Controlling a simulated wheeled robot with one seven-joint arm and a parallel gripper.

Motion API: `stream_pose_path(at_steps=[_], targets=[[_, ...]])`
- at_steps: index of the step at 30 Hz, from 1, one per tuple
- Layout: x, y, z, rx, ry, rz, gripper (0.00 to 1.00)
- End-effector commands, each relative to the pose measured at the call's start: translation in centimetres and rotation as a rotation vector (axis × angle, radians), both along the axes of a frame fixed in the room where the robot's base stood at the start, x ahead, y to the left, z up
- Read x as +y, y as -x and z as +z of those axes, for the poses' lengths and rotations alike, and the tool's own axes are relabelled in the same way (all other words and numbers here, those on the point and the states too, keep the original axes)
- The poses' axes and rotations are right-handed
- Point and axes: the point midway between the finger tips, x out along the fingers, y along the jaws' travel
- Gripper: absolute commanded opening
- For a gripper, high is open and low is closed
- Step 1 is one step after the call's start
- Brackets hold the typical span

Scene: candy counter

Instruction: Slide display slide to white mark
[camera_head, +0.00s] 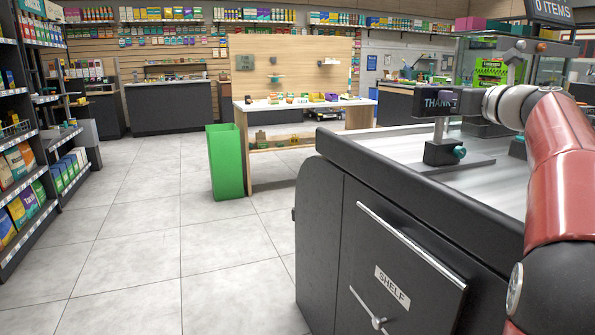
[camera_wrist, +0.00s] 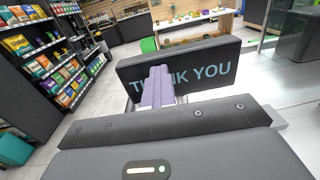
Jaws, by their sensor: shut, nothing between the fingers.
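A black block with a teal knob (camera_head: 445,152), which looks like the display slide, sits on a dark flat strip (camera_head: 478,163) on the counter top. A black THANK YOU sign (camera_head: 432,105) stands just above it on a post; in the wrist view the sign (camera_wrist: 205,65) fills the middle. My gripper (camera_head: 452,97) is at the sign's height, above the block. In the wrist view its fingers (camera_wrist: 157,85) are together and empty, in front of the sign's lettering. Whether they touch the sign, I cannot tell. I cannot make out a white mark in either view.
The counter (camera_head: 470,205) has a dark cabinet front with a long handle and a SHELF label (camera_head: 392,286). A green bin (camera_head: 226,162) and a wooden display table (camera_head: 300,100) stand beyond. Stocked shelves (camera_head: 22,160) line the left. The tiled floor between is clear.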

Motion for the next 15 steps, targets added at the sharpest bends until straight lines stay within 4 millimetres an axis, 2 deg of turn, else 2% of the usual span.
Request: stream_pose_path(at_steps=[1, 8, 11, 12, 13, 15], targets=[[1.8, -0.1, 0.6, -0.013, -0.009, 0.038, 0.06], [1.5, 1.3, 0.6, -0.014, -0.009, 0.039, 0.08], [1.2, 1.9, 0.6, -0.014, -0.008, 0.038, 0.24], [1.1, 2.1, 0.6, -0.013, -0.008, 0.037, 0.36], [1.0, 2.3, 0.6, -0.012, -0.007, 0.036, 0.4], [0.7, 2.7, 0.5, -0.011, -0.007, 0.033, 0.4]])
